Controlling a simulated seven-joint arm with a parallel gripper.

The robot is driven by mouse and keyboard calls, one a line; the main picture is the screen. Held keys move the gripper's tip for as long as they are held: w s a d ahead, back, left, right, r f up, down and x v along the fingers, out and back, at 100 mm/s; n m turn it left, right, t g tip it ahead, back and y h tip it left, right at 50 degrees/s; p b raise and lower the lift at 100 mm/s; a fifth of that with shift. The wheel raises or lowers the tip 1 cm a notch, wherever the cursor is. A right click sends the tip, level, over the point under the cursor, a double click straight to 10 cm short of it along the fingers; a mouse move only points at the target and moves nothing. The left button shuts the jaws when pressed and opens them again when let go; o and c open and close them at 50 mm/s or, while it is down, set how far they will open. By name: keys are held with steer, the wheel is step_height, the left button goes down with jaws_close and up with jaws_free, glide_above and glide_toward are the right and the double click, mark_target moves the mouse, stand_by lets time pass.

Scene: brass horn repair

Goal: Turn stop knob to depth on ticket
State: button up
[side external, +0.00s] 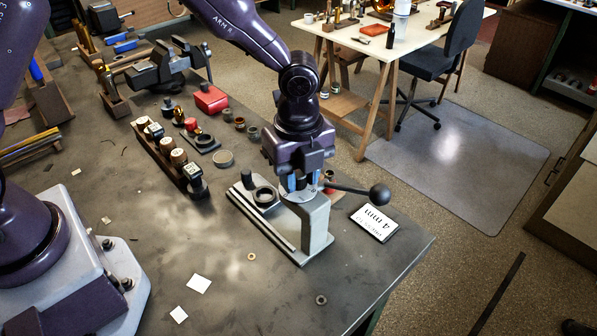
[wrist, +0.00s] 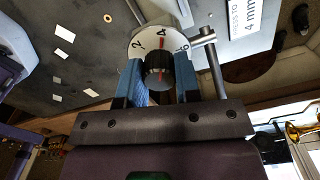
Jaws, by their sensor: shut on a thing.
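The stop knob (wrist: 158,68) is a dark ribbed knob with a red mark on its face, in front of a white dial (wrist: 140,36) marked 2, 4 and 6. The red mark lines up with the 4, as near as I can see. My gripper (wrist: 158,78) is shut on the knob, one blue finger on each side. In the side view my gripper (side external: 300,187) points down at the top of the grey press (side external: 316,225) and hides the knob. The white ticket (side external: 375,222) lies right of the press and reads 4 mm; it also shows in the wrist view (wrist: 252,18).
A lever with a black ball (side external: 379,194) sticks out right from the press, close to my gripper. A block of stamped-top tools (side external: 170,160) stands left of it. A vise (side external: 160,68) and red box (side external: 211,99) are behind. The front bench is mostly clear.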

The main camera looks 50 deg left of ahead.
mark_target(298, 173)
steer(key=o, duration=0.9)
steer(key=shift+r, duration=0.1)
step_height(298, 173, up, 13)
steer(key=shift+f, duration=0.15)
